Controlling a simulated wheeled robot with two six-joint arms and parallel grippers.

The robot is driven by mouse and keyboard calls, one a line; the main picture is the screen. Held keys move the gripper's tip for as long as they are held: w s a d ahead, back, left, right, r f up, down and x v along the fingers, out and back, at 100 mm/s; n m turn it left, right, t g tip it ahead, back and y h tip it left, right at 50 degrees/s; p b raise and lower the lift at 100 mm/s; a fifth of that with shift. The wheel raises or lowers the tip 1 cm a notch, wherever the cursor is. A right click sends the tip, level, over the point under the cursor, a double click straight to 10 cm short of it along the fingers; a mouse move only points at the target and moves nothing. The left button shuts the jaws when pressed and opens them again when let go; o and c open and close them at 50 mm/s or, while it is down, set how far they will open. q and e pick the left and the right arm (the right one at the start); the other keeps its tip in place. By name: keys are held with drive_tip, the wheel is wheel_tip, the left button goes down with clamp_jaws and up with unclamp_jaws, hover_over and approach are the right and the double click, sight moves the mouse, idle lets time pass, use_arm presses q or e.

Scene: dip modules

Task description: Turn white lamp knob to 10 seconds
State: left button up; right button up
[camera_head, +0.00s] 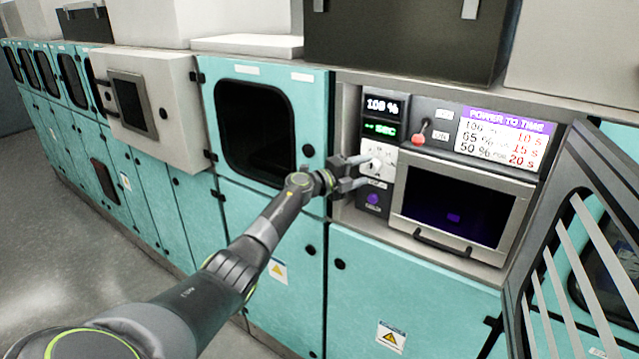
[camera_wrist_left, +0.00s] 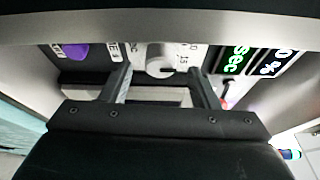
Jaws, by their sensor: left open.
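The white lamp knob (camera_head: 376,163) sits on a light dial plate low on the control panel. In the left wrist view the knob (camera_wrist_left: 159,62) shows between the two fingers, with dial numbers around it. My left gripper (camera_head: 364,172) reaches the panel from the left, its fingers open at either side of the knob. In the wrist view the gripper (camera_wrist_left: 160,73) has clear gaps to the knob; contact cannot be told. The display (camera_head: 382,106) reads 100 %. The green seconds display (camera_head: 380,129) shows "SEC", but its number is unclear. My right gripper is out of view.
A power-to-time sign (camera_head: 503,139) lists 100 % with 10 s. A red-tipped lever (camera_head: 420,134) is right of the displays, and a purple button (camera_head: 373,199) is below the knob. A handled chamber door (camera_head: 408,225) is at right; an open slatted door (camera_head: 525,270) stands farther right.

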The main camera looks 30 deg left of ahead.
use_arm(q)
drive_tip(key=b+v, duration=0.2)
drive_tip(key=v, duration=1.2)
drive_tip(key=shift+s, duration=0.15)
drive_tip(key=shift+f, duration=0.1)
